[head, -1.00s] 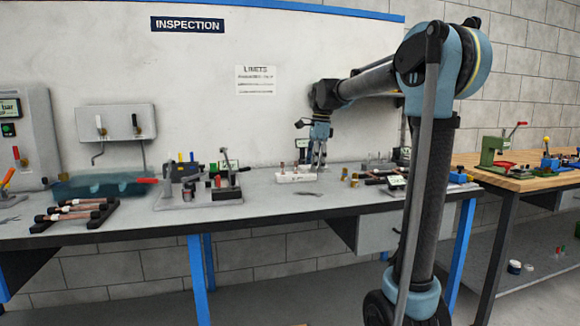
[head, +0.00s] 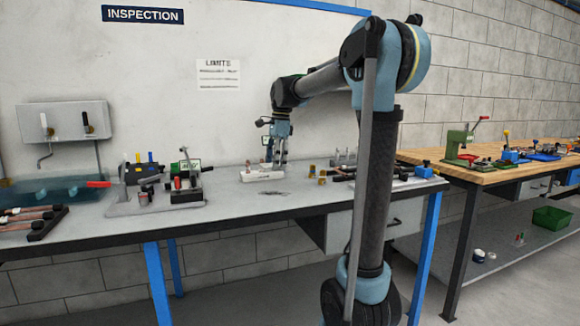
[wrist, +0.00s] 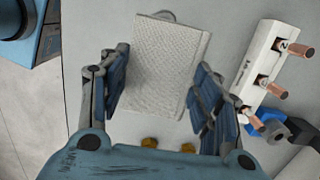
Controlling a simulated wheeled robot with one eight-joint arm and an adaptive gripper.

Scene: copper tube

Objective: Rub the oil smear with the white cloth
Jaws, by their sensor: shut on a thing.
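The white cloth (wrist: 165,65) is a pale, textured rectangle between the fingers of my gripper (wrist: 158,100) in the wrist view. My gripper is shut on it. In the head view my gripper (head: 278,167) is low over the grey bench, just behind and beside the white block; the cloth cannot be made out there. The oil smear (head: 272,193) is a thin dark patch on the bench top, in front of the gripper. In the wrist view a dark rounded edge shows past the cloth's top; I cannot tell what it is.
A white block with copper tube ends (wrist: 262,65) stands right of the gripper in the wrist view. Two brass pieces (wrist: 149,142) lie close to the cloth's lower edge. Clamps and tools (head: 150,180) stand on the bench's left. Bare bench lies around the smear.

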